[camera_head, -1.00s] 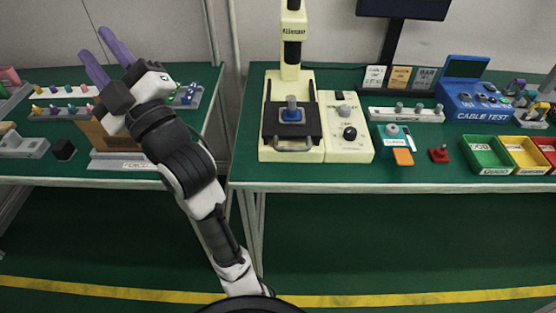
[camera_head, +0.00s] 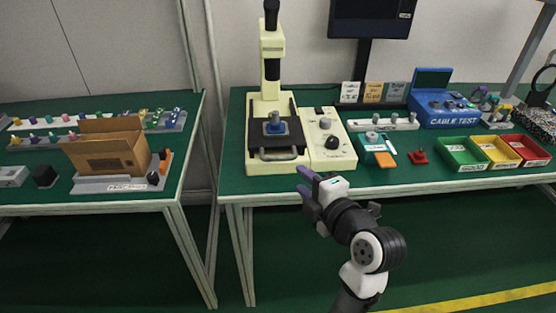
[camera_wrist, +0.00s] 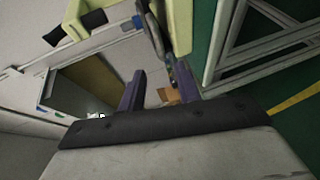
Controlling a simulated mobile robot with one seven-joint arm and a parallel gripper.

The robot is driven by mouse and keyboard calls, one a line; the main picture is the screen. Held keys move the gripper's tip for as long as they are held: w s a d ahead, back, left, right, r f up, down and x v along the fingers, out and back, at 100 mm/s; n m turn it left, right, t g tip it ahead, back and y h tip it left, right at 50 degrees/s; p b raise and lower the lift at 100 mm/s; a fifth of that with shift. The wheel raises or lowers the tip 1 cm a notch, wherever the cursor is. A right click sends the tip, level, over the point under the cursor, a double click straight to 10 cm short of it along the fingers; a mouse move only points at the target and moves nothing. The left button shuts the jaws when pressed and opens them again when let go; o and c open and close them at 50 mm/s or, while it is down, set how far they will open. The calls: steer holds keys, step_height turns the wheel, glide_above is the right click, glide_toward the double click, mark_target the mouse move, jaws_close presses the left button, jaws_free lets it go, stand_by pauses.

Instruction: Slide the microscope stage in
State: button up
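The cream microscope (camera_head: 256,135) stands on the right-hand green table in the head view. Its black stage (camera_head: 259,142) lies flat on the base, with a blue-grey part (camera_head: 275,124) on top. A grey bar handle (camera_head: 278,155) runs along the stage's front side. How far out the stage sits is hard to tell. My gripper (camera_head: 303,183) is in front of the table edge, right of the handle and apart from it. In the wrist view its two purple fingers (camera_wrist: 160,90) are spread with nothing between them. Part of the cream microscope (camera_wrist: 95,14) shows at the top there.
A cream control box (camera_head: 327,150) with knobs adjoins the microscope on its right. Further right are a teal device (camera_head: 374,145), a red knob piece (camera_head: 418,157) and green (camera_head: 461,157), yellow and red bins. A cardboard box (camera_head: 105,150) sits on the left table, across a gap.

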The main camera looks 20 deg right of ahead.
mark_target(280, 160)
steer(key=p+x, duration=0.2)
steer(key=x, duration=1)
steer(key=shift+w, duration=0.1)
jaws_close()
